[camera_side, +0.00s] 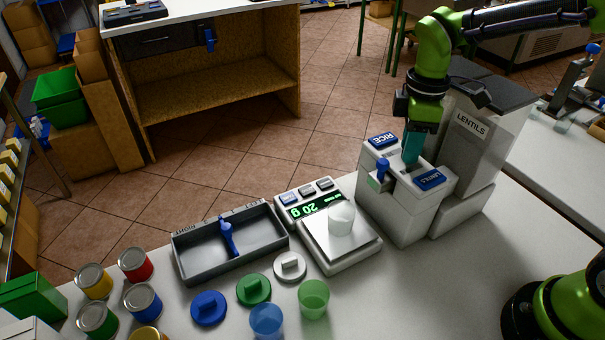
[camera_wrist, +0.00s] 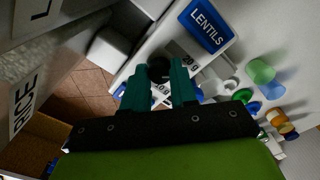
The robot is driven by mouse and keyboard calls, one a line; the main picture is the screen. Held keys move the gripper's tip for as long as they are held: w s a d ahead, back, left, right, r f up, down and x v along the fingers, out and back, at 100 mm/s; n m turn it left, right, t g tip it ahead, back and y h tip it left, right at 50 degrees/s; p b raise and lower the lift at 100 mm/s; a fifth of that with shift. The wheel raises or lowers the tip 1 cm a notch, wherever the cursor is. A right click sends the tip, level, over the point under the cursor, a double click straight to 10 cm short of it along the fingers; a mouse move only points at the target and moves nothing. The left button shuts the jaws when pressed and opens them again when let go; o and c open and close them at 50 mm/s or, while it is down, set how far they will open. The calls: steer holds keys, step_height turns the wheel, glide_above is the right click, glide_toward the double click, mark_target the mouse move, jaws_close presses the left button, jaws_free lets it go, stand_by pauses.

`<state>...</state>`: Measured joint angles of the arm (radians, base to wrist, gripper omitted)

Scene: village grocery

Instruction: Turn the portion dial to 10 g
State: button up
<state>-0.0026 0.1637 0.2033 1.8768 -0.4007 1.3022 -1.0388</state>
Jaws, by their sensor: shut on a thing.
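The portion dial is a dark round knob (camera_wrist: 159,68) on the white dispenser (camera_side: 400,210). In the wrist view my gripper (camera_wrist: 160,75) is shut on the knob, one teal fingertip on each side. Printed marks show around it: "20 g" to the right and a partly hidden label below, between the fingers. Which mark the dial points at cannot be told. In the side view my gripper (camera_side: 411,150) points down at the dispenser top, and its fingers hide the dial. The blue RICE plate (camera_side: 383,140) and LENTILS plate (camera_side: 430,180) flank it.
A blue lever (camera_side: 383,169) stands out at the dispenser's front. A scale (camera_side: 352,253) showing "20 g" carries a white cup (camera_side: 341,217). A grey tray (camera_side: 190,265) with a blue lever, lids, cups and several cans stand to the left. The LENTILS hopper (camera_side: 470,140) rises behind.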

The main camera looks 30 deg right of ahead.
steer(key=shift+m, duration=0.3)
jaws_close()
steer(key=m, duration=1.1)
steer(key=shift+m, duration=2)
steer(key=shift+r, duration=0.1)
steer(key=o, duration=0.9)
jaws_free()
